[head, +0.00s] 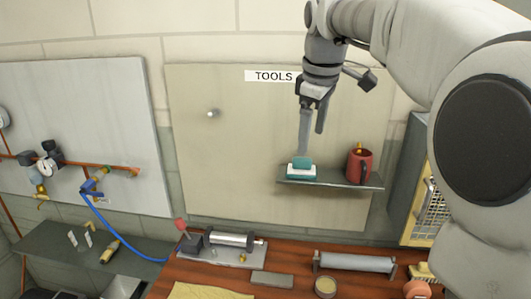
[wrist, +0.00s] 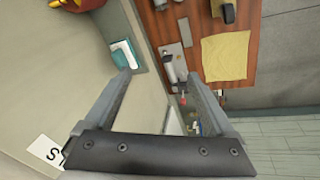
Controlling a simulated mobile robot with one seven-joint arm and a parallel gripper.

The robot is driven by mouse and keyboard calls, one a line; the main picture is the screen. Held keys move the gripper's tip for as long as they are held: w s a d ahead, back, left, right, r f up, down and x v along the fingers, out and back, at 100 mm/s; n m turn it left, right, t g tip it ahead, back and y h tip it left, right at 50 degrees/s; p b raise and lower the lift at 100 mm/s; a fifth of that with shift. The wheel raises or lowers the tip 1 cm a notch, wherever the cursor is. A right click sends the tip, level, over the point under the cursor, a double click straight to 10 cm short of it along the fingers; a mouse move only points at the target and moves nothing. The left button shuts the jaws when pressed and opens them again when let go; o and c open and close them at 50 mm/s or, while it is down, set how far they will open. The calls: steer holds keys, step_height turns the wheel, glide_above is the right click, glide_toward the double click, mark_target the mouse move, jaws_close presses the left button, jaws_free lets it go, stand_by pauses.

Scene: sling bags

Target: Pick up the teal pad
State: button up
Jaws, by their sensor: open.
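The teal pad (head: 301,170), teal with a white band, sits at the left end of a small grey wall shelf. It also shows in the wrist view (wrist: 121,58), close to the tip of one finger. My gripper (head: 312,143) points down from above with its fingers apart and nothing between them. One fingertip is just above the pad in the head view; I cannot tell whether they touch. In the wrist view the space between the fingers (wrist: 158,77) lies to the right of the pad.
A pegboard-like panel (head: 235,150) is behind. Below, a wooden bench (head: 210,272) holds a metal cylinder device (head: 232,239), a roller (head: 355,262) and a yellow cloth (wrist: 225,56).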

steer(key=w+r+n+p, duration=0.3)
steer(key=w, duration=0.5)
steer(key=n+g+y+p, duration=0.1)
steer(key=n+p, duration=0.1)
steer(key=n, duration=0.1)
glide_toward(303, 160)
steer(key=x, duration=0.2)
steer(key=b+x, duration=0.1)
steer(key=x, duration=0.1)
steer(key=b+x, duration=0.1)
steer(key=x, duration=0.1)
steer(key=shift+w+a, duration=0.25)
steer(key=shift+w, duration=0.2)
steer(key=shift+s+d+p+x, duration=0.15)
steer(key=shift+p+x, duration=0.05)
steer(key=shift+x, duration=1.1)
steer(key=shift+s+d+p+x, duration=0.15)
steer(key=shift+x, duration=1.15)
steer(key=c, duration=1.1)
steer(key=shift+c, duration=0.2)
